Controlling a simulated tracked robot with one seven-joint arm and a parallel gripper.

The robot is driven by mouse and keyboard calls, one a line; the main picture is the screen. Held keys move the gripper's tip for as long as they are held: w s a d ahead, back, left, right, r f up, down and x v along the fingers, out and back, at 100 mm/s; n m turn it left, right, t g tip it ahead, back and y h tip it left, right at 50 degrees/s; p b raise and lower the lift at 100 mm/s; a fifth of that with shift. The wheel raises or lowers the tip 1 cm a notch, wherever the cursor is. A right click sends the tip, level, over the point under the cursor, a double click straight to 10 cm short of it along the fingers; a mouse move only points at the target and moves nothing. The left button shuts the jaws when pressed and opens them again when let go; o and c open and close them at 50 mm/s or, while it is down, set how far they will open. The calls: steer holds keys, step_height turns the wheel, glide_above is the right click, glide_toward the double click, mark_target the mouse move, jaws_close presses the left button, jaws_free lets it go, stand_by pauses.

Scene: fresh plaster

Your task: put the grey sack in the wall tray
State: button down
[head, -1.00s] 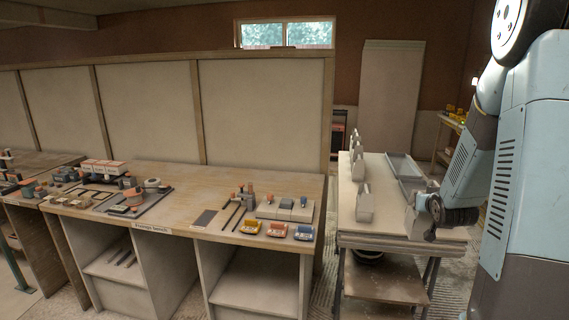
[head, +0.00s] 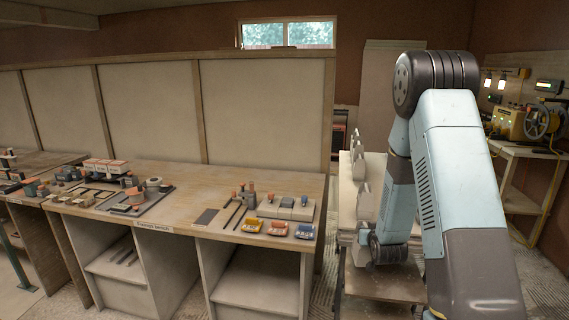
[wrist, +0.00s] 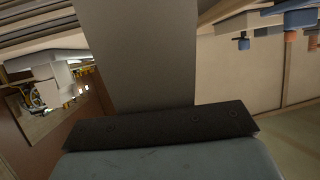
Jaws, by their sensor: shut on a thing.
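My gripper (head: 361,253) is low at the near end of a trestle table, partly hidden by my own arm in the head view. It is shut on a plain grey thing, seemingly the grey sack (wrist: 150,50), which fills the upper middle of the wrist view beyond a dark bar. Its fingertips are not clear in either view. Several pale grey upright things with narrow tops (head: 361,200) stand in a row on the table. My arm covers the table's right part. I cannot tell which thing is the wall tray.
A long wooden bench (head: 200,180) holds small yellow, orange and blue trays (head: 278,228), tools and boxes. A stand with a yellow machine (head: 512,124) is at the right. Some floor (head: 545,275) at the lower right is clear.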

steer(key=s+a+f, duration=0.2)
steer(key=s+f, duration=0.1)
steer(key=f, duration=0.3)
steer(key=s+a+f, duration=0.3)
steer(key=f, duration=0.3)
steer(key=shift+f+n, duration=0.3)
steer(key=shift+f, duration=0.1)
steer(key=shift+a, duration=0.15)
